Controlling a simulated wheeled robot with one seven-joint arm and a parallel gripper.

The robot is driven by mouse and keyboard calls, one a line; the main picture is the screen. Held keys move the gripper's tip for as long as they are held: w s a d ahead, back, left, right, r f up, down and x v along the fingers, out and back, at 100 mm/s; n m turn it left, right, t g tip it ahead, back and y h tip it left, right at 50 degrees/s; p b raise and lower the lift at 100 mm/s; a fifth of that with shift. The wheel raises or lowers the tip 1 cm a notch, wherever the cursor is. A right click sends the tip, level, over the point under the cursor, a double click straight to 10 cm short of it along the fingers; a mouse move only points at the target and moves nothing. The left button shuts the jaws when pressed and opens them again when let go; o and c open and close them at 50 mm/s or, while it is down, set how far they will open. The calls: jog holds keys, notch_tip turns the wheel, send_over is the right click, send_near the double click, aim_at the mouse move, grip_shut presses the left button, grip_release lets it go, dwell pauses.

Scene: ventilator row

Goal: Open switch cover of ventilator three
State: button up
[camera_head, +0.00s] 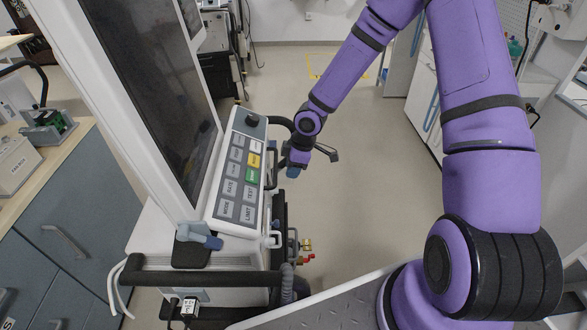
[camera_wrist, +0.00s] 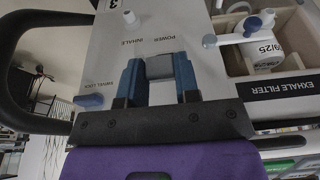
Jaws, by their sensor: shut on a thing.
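The ventilator (camera_head: 215,195) stands at left centre in the head view, with a tall dark screen and a keypad. Its side panel (camera_wrist: 110,48) fills the middle of the wrist view, with a "3" near the top and the words POWER and INHALE. My gripper (camera_wrist: 156,72) is at this panel, its two blue fingers shut on a grey switch cover (camera_wrist: 168,66) by the POWER label. The fingers and palm hide the cover's lower part, so I cannot tell how far it is raised. In the head view my gripper (camera_head: 295,165) is beside the keypad, its grip hidden.
A blue swivel lock knob (camera_wrist: 88,100) is left of my fingers. An open compartment marked EXHALE FILTER (camera_wrist: 268,62), with a white and blue fitting, is to the right. A black handle bar (camera_head: 200,278) is at the ventilator's near side. The floor (camera_head: 365,190) right of it is clear.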

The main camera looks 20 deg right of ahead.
jog(key=o, duration=0.9)
jog(key=shift+r, duration=0.1)
jog(key=v, duration=1)
jog(key=shift+d+r, duration=0.1)
jog(key=shift+r, duration=0.2)
